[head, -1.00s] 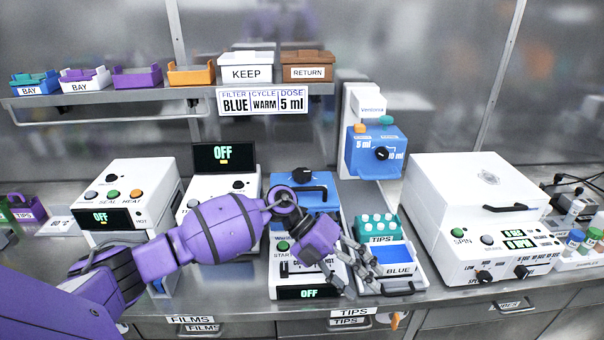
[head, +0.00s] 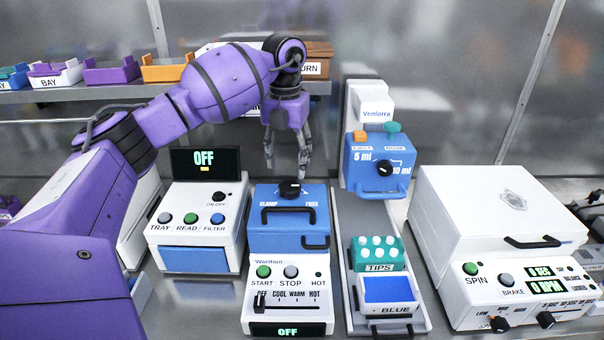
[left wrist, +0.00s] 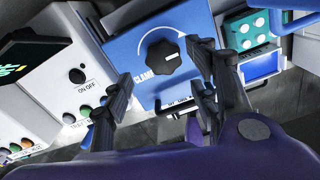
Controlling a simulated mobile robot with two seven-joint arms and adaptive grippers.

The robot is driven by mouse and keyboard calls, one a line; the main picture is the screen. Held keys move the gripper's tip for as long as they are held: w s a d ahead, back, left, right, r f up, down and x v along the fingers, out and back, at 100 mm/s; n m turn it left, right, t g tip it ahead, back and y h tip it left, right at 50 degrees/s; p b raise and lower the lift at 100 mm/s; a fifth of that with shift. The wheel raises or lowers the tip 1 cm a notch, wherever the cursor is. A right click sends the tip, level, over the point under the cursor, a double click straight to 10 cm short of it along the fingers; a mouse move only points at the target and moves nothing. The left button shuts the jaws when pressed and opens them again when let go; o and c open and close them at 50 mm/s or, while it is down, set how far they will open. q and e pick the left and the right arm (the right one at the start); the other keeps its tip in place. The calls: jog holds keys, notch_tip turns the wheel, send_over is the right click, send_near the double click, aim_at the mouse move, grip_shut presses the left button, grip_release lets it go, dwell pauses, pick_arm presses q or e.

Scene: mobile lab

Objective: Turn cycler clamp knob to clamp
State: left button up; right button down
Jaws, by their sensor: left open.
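The cycler (head: 290,235) is a white unit with a blue lid. The black clamp knob (head: 290,189) is on the lid's upper part, between the labels CLAMP on the left and FREE on the right. My left gripper (head: 286,174) is open and points down just above the knob, one finger to each side of it in the picture. In the left wrist view the knob (left wrist: 163,59) shows between the two fingers, below a white curved arrow. The fingers appear apart from the knob. Its pointer direction is hard to tell. My right gripper is out of view.
Left of the cycler is a white reader (head: 200,225) with a raised OFF screen. To the right are a teal tips box (head: 378,268), a BLUE tray (head: 392,310), a blue dispenser (head: 377,165) and a white centrifuge (head: 500,215). A shelf with bins runs behind my left arm.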

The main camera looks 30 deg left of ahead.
aim_at(288, 185)
pick_arm(q)
jog(key=shift+w+f, duration=0.2)
jog(key=shift+w, duration=0.1)
jog(key=shift+f, duration=0.35)
jog(key=shift+s+f, duration=0.3)
jog(key=shift+f, duration=0.25)
jog(key=shift+s+f, duration=0.25)
jog(key=shift+f, duration=0.3)
notch_tip(288, 185, down, 4)
jog(key=shift+w+r+p, duration=0.15)
jog(key=shift+r+p, duration=0.1)
jog(key=shift+p, duration=0.05)
jog(key=shift+f, duration=0.4)
jog(key=c, duration=1.1)
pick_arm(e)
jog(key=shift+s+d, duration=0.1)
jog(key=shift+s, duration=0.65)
